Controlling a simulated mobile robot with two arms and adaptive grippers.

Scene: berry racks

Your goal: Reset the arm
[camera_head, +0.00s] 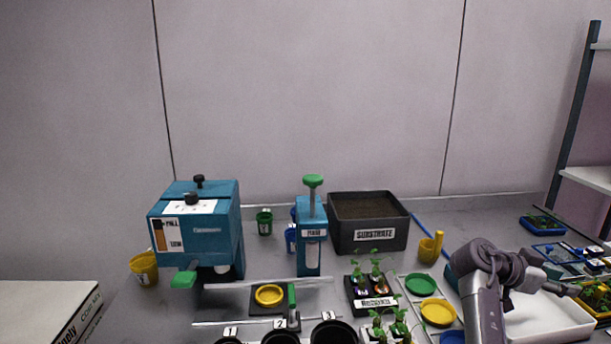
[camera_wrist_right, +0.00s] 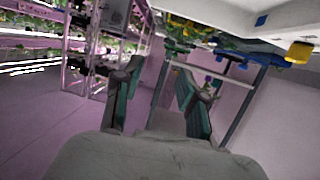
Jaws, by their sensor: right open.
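My right arm rises from the lower right of the head view and bends over a white tray (camera_head: 550,322). My right gripper (camera_head: 566,288) is small and partly hard to make out there, beyond the bent arm link. In the right wrist view my right gripper (camera_wrist_right: 160,88) shows its two fingers spread well apart, with nothing between them. My left gripper is in neither view.
A teal dispenser (camera_head: 222,235), a blue pump (camera_head: 311,250) and a substrate box (camera_head: 368,215) stand along the bench. Seedlings (camera_head: 374,270), coloured lids (camera_head: 437,312) and black pots (camera_head: 334,333) are nearer. A rack (camera_head: 572,110) stands at right.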

